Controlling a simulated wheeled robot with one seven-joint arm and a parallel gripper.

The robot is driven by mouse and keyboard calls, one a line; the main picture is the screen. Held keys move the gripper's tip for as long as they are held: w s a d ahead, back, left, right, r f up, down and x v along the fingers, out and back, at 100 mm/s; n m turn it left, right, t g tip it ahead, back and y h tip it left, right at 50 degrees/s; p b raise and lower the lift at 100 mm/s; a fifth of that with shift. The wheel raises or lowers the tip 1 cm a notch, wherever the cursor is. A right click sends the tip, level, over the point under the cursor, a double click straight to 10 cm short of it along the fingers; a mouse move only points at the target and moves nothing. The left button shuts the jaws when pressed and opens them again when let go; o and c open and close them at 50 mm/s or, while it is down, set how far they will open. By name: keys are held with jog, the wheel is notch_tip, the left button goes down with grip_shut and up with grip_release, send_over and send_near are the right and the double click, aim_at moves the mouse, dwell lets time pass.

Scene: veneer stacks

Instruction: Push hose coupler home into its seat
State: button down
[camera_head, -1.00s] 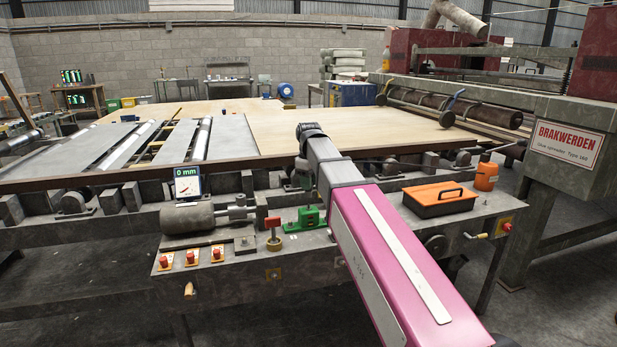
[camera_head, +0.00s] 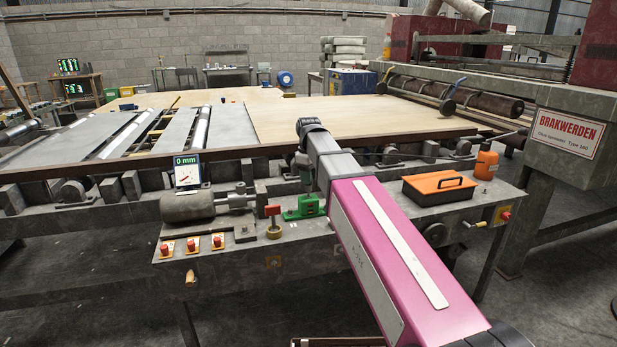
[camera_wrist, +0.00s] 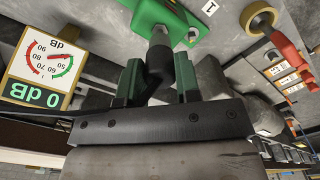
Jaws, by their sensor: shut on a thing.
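In the wrist view my gripper (camera_wrist: 160,80) has its green fingers shut on a black cylindrical piece, which I take for the hose coupler (camera_wrist: 160,62). The coupler's far end meets a short grey metal spigot (camera_wrist: 160,36) on a green block (camera_wrist: 172,12), its seat. The two look in line. I cannot tell how deep the coupler sits. In the head view the green block (camera_head: 304,208) stands on the bench beside my arm. My arm largely hides the gripper and coupler there.
A red-handled valve (camera_head: 272,212) and a grey cylinder (camera_head: 188,207) stand left of the block. A "0 mm" display (camera_head: 186,172) is behind them. Red buttons (camera_head: 191,244) line the front edge. An orange toolbox (camera_head: 438,186) and orange bottle (camera_head: 486,162) are right. A "0 dB" gauge (camera_wrist: 42,62) shows upside down.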

jog(key=shift+f, duration=1.1)
dwell(0.4)
jog(key=c, duration=0.7)
grip_release()
jog(key=shift+c, duration=0.2)
notch_tip(320, 180, up, 11)
jog(key=shift+f, duration=0.15)
